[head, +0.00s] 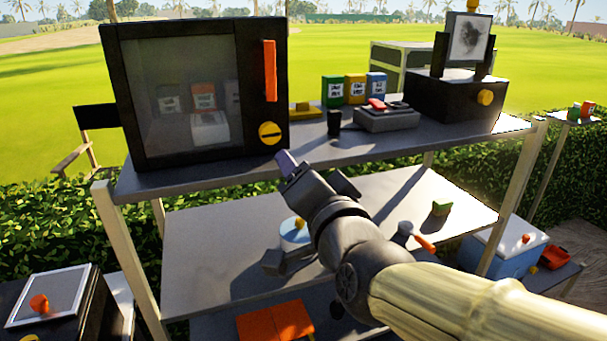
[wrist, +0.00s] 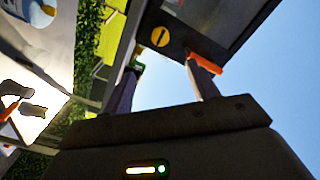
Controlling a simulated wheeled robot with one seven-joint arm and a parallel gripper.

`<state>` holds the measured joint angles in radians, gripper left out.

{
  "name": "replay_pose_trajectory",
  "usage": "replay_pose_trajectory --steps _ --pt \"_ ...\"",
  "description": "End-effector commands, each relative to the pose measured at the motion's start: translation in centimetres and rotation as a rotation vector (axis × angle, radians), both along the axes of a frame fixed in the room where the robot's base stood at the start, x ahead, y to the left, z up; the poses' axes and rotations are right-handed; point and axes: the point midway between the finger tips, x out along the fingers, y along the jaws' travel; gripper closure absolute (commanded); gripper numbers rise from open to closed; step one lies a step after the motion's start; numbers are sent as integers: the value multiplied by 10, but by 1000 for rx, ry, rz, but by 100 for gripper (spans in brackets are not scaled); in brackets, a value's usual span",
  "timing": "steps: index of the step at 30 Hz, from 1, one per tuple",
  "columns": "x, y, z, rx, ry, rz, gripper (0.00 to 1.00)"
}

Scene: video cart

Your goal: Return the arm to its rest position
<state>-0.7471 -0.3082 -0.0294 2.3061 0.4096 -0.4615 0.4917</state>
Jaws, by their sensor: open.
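My gripper (head: 316,173) is open and empty, with its two fingers apart. In the head view it is in front of the cart's top shelf, below and right of the black cabinet's yellow knob. My arm (head: 440,300) reaches in from the lower right. In the wrist view the open fingers (wrist: 163,85) stand apart against sky and the cart. The rest position is not marked in either view.
A black glass-fronted cabinet (head: 185,90) with an orange handle (head: 270,70) stands on the cart's top shelf (head: 430,137). A grey device (head: 387,118) and a black box (head: 455,100) stand to its right. The middle shelf (head: 225,240) holds a blue-white round item (head: 295,236).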

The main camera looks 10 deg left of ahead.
Motion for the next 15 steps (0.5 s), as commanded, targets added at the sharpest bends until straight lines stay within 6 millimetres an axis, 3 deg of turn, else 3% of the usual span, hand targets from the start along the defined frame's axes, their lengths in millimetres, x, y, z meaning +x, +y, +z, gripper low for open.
replay_pose_trajectory --steps 4,7,11,15 --pt "3 -3 -7 -25 11 -6 41" --pt "14 -12 -30 -112 50 -24 41" --pt "32 -41 -85 -312 158 -52 41" --pt "40 -89 -157 -555 332 -61 41"
